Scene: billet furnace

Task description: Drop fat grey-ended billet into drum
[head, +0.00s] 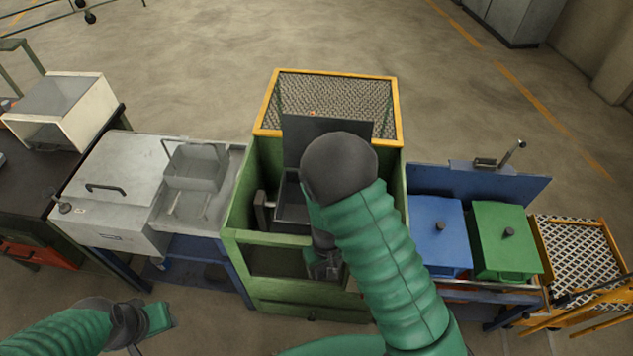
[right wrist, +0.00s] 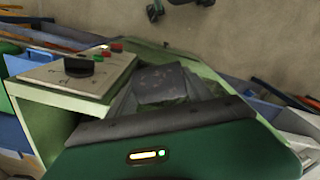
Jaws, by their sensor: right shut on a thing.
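My right gripper (head: 322,262) points down at the front of the green furnace cabinet (head: 270,290). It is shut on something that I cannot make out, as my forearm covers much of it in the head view. The right wrist view shows the cabinet top with a grey block-like part (right wrist: 163,84) in its opening; I cannot tell if the gripper touches it. My left gripper (head: 150,322) is at the lower left, apart from everything, and its jaws are unclear. I cannot make out the fat grey-ended billet or the drum.
A yellow-framed mesh guard (head: 335,95) tops the cabinet's back. A pale metal unit (head: 125,180) stands left. A blue box (head: 438,235) and a green box (head: 503,240), both knobbed, stand right, with a yellow mesh cart (head: 580,255) beyond. Open floor lies behind.

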